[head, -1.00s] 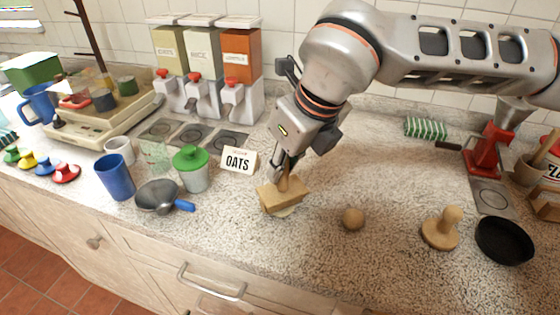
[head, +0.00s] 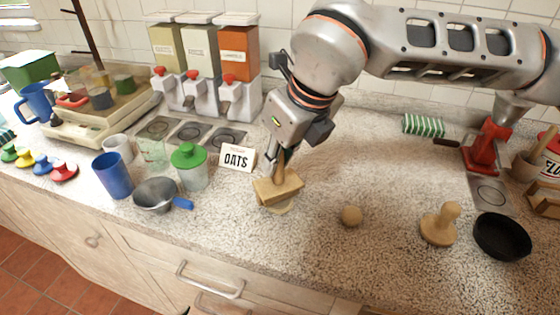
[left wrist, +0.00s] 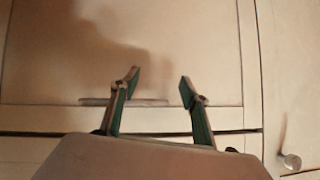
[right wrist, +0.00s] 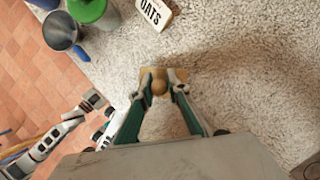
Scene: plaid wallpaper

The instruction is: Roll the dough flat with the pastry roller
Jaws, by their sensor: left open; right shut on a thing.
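The pastry roller (head: 279,190), a pale wooden piece with an upright handle, stands on the counter just in front of the OATS card. My right gripper (head: 280,163) is shut on its handle from above. In the right wrist view, the round handle end (right wrist: 159,87) shows between the fingers. A flat pale piece, apparently the dough (head: 283,208), shows under the roller's front edge; the rest is hidden by the roller. Whether the two touch is hard to tell. My left gripper (left wrist: 159,76) is open and empty, facing cabinet fronts in the left wrist view.
A small tan ball (head: 351,216), a wooden press (head: 439,224) and a black pan (head: 502,237) lie to the right. The OATS card (head: 237,158), green-lidded jar (head: 189,168) and metal scoop (head: 155,195) stand close left. The counter behind the ball is clear.

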